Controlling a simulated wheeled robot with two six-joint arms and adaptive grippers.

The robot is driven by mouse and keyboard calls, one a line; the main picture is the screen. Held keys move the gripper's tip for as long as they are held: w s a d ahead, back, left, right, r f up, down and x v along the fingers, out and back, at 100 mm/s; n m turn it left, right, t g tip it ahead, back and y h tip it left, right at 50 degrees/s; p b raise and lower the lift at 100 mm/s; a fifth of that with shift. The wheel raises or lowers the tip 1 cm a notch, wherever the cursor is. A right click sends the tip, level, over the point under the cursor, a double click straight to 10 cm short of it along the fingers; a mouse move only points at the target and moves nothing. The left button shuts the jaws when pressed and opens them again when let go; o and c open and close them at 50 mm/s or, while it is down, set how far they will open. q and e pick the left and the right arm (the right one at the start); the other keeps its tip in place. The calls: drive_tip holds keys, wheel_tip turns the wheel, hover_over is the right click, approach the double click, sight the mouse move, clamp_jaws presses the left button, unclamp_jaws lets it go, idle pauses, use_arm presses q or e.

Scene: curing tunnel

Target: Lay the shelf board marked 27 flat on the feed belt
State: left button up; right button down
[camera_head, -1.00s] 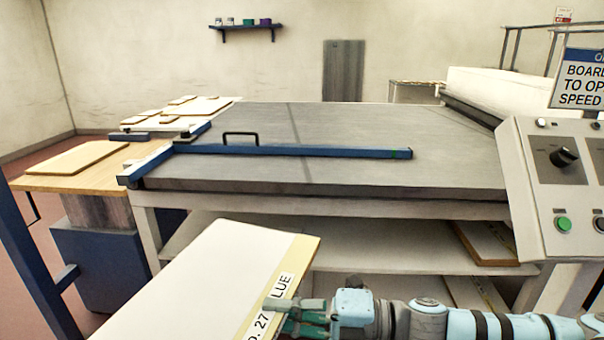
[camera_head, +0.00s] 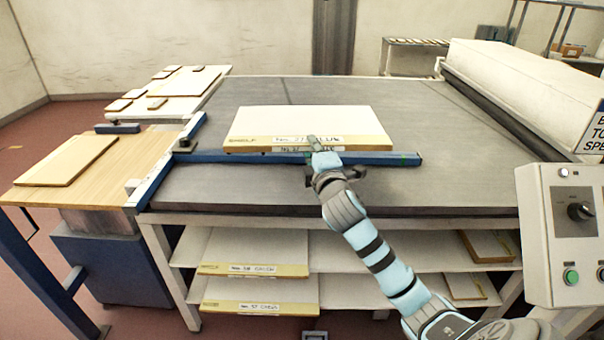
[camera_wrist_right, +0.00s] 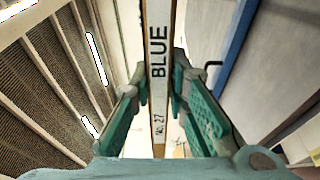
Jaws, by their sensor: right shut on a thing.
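The shelf board marked 27 (camera_head: 310,121) is white with a yellowish front strip. It is roughly level over the grey feed belt (camera_head: 430,120), its front edge across the blue guide bar (camera_head: 210,157). I cannot tell whether it touches the belt or bar. My right gripper (camera_head: 317,150) is shut on the middle of the board's front edge. In the right wrist view the board's edge (camera_wrist_right: 158,70), reading "BLUE" and "27", lies between the fingers of my right gripper (camera_wrist_right: 160,105). My left gripper is not in view.
Several boards (camera_head: 255,252) lie on shelves under the belt. A wooden side table (camera_head: 110,180) holds a board at left. A control panel (camera_head: 570,220) stands at right, beside a white roller housing (camera_head: 525,90). Bare belt lies behind and right of the board.

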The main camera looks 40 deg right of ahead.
drive_tip(key=f+b, duration=0.3)
drive_tip(key=f, duration=0.3)
drive_tip(key=f+b, duration=0.2)
drive_tip(key=f, duration=0.5)
drive_tip(key=f+b, duration=0.3)
drive_tip(key=f, duration=0.3)
drive_tip(key=shift+s+f+b, duration=0.35)
drive_tip(key=shift+s, duration=0.05)
drive_tip(key=shift+w+d, duration=0.1)
drive_tip(key=c, duration=1.7)
unclamp_jaws()
drive_tip(key=shift+o, duration=0.7)
drive_tip(key=p+v, duration=0.1)
drive_tip(key=v, duration=1.1)
